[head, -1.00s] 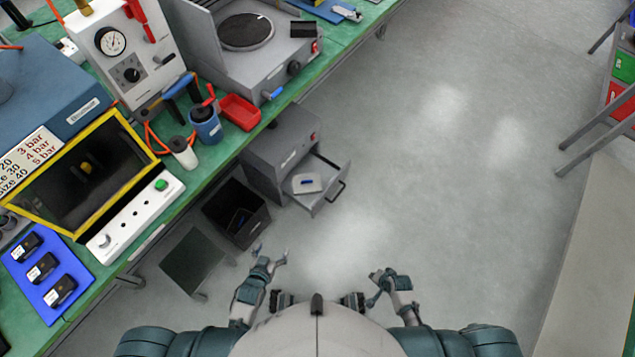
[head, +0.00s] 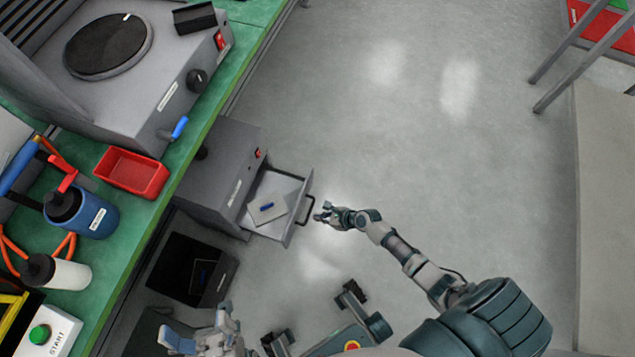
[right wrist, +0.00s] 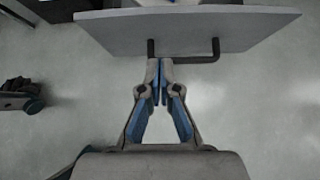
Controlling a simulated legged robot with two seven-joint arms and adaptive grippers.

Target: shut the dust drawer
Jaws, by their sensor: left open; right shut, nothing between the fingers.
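The dust drawer (head: 297,218) stands pulled out of a grey cabinet (head: 222,180) under the green bench. A light flat piece with a blue mark (head: 266,208) lies inside it. The drawer's dark bar handle (head: 308,212) is on its front. My right gripper (head: 320,213) is shut and empty, its tips close to the handle. In the right wrist view the closed fingertips (right wrist: 159,64) are at the handle (right wrist: 190,58), below the drawer front (right wrist: 185,28); I cannot tell whether they touch. My left gripper (head: 222,308) is open, low in the picture, away from the drawer.
A black open bin (head: 190,270) stands on the floor left of the drawer. The floor right of the drawer is clear.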

